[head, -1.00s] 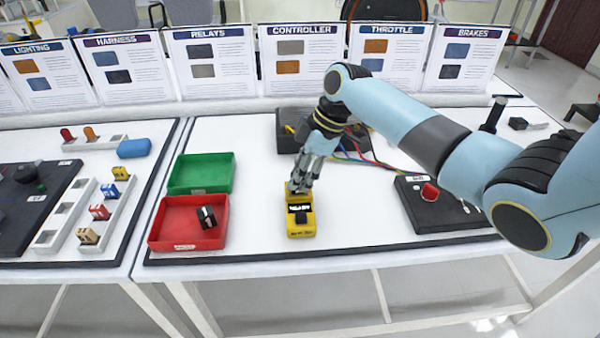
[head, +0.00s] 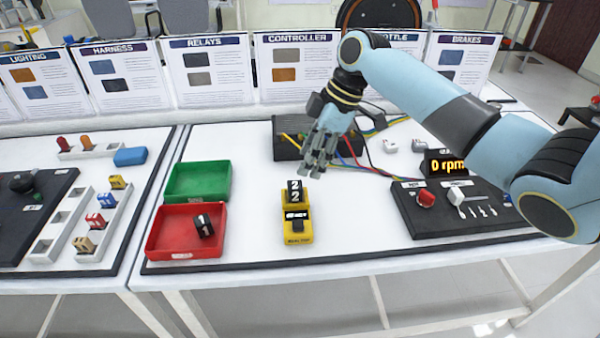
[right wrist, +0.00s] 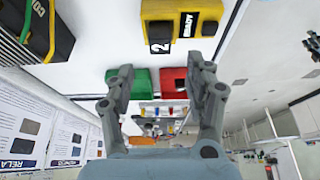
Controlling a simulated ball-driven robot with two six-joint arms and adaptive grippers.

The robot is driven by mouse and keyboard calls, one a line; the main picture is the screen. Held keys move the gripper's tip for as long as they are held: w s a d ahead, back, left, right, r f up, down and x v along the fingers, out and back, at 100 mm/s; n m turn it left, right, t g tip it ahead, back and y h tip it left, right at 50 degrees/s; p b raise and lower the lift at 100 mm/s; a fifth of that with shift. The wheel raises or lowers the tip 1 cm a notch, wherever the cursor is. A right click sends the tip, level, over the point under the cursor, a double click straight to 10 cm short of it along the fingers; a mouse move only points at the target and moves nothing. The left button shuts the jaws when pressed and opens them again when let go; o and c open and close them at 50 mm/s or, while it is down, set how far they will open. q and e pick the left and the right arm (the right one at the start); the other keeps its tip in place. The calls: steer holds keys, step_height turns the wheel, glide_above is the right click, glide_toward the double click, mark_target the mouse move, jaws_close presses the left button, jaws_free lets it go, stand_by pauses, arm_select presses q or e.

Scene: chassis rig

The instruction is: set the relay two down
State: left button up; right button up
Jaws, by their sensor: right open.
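Relay two, a black block marked with a white 2 (head: 294,190), stands upright in the back part of the yellow tester (head: 297,239). In the right wrist view the relay (right wrist: 159,32) sits against the yellow tester (right wrist: 208,10), whose label reads READY. My right gripper (head: 318,168) is open and empty, above and behind the tester, apart from the relay. Its two spread fingers show in the right wrist view (right wrist: 160,85) with nothing between them. My left gripper is out of view.
A red bin (head: 160,236) left of the tester holds a black relay marked 1 (head: 203,225). An empty green bin (head: 197,182) lies behind it. A black box with coloured wires (head: 287,147) stands at the back. A black control panel (head: 408,207) is at the right.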

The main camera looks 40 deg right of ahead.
steer(key=v, duration=0.4)
steer(key=shift+s+d+r, duration=0.1)
steer(key=shift+s+r, duration=0.05)
steer(key=shift+r, duration=0.25)
steer(key=s+a+f+m+h, duration=0.1)
steer(key=s+a+f+m, duration=0.1)
steer(key=s+a+f, duration=0.3)
steer(key=s+a+r+m+t+h, duration=0.15)
steer(key=s+m, duration=0.25)
steer(key=s, duration=0.5)
steer(key=s+a+r+m+h, duration=0.15)
steer(key=s+m, duration=0.25)
steer(key=s, duration=0.5)
step_height(320, 180, down, 27)
steer(key=s+d+m+g+b, duration=0.1)
steer(key=s+d+g+b, duration=0.1)
steer(key=d+b, duration=0.1)
steer(key=s+d+f+b, duration=0.1)
steer(key=s+f+b, duration=0.2)
steer(key=s+f, duration=1.6)
step_height(320, 180, down, 2)
steer(key=shift+f+g+h, duration=0.2)
steer(key=shift+g+h, duration=0.1)
steer(key=shift+g, duration=0.05)
